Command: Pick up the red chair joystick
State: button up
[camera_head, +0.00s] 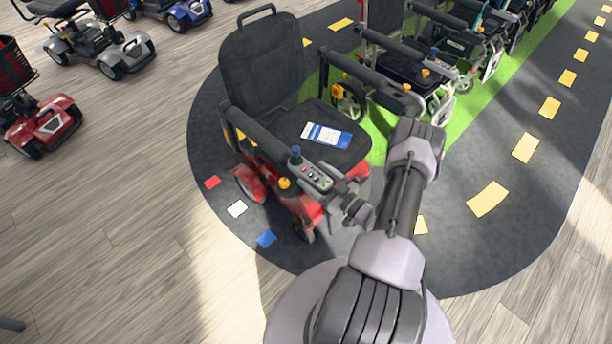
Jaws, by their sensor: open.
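The red power chair (262,190) has a black seat and backrest and a red base. It stands left of the middle in the head view. Its joystick (296,154) is a small dark stick with a blue top. It stands upright at the rear end of a grey control panel (316,177) on the armrest. My gripper (344,198) is open beside the front end of this panel, to the lower right of the joystick and apart from it. The fingers are small and partly blend with the panel, so I cannot tell if they touch it.
An orange knob (285,183) sits left of the panel. A blue and white card (326,135) lies on the seat. More wheelchairs (440,50) stand behind on a green strip (478,115). A red scooter (45,125) is at the left.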

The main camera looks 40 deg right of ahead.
jog(key=shift+w+a, duration=0.1)
jog(key=shift+w, duration=0.55)
grip_shut()
